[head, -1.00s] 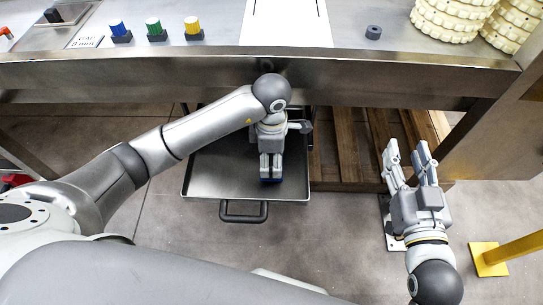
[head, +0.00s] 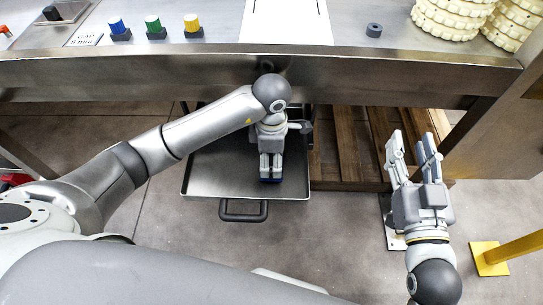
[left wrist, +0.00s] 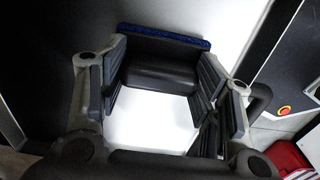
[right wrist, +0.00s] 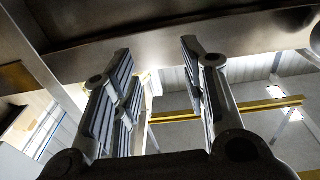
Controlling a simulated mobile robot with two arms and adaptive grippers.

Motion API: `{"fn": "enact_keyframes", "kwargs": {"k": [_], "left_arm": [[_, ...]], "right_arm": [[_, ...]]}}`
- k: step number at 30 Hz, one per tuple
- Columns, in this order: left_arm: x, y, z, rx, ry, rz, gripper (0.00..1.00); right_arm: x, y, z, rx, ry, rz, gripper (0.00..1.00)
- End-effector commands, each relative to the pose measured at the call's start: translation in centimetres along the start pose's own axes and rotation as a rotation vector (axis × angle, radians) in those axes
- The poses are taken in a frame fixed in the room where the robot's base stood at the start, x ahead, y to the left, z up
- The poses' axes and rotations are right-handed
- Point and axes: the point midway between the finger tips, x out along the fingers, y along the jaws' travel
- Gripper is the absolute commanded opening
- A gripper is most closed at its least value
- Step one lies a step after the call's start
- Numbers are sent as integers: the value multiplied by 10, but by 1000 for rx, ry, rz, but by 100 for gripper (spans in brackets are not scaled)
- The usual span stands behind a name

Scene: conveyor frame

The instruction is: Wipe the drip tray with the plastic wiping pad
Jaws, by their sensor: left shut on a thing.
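The drip tray (head: 222,172) is a shallow dark metal tray with a front handle, low under the edge of the machine. My left gripper (head: 271,172) points down over the right part of the tray. It is shut on the wiping pad, whose blue edge (head: 271,181) shows just below the fingertips. In the left wrist view the pad has a dark body (left wrist: 160,74) and a blue strip (left wrist: 165,37) between the fingers. I cannot tell whether the pad touches the tray. My right gripper (head: 411,140) is open and empty, right of the tray.
The steel machine edge (head: 200,75) runs above the tray. Blue, green and yellow knobs (head: 155,28) and stacked cream rings (head: 445,20) sit on top. A wooden pallet (head: 345,150) lies right of the tray. A yellow post (head: 510,250) stands at the right.

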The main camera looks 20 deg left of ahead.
Motion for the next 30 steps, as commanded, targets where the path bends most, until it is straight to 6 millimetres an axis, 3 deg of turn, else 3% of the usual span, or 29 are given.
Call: {"fn": "enact_keyframes", "kwargs": {"k": [30], "left_arm": [[6,0,0,0,0,0,39]], "right_arm": [[1,-2,-19,2,107,-5,40]]}}
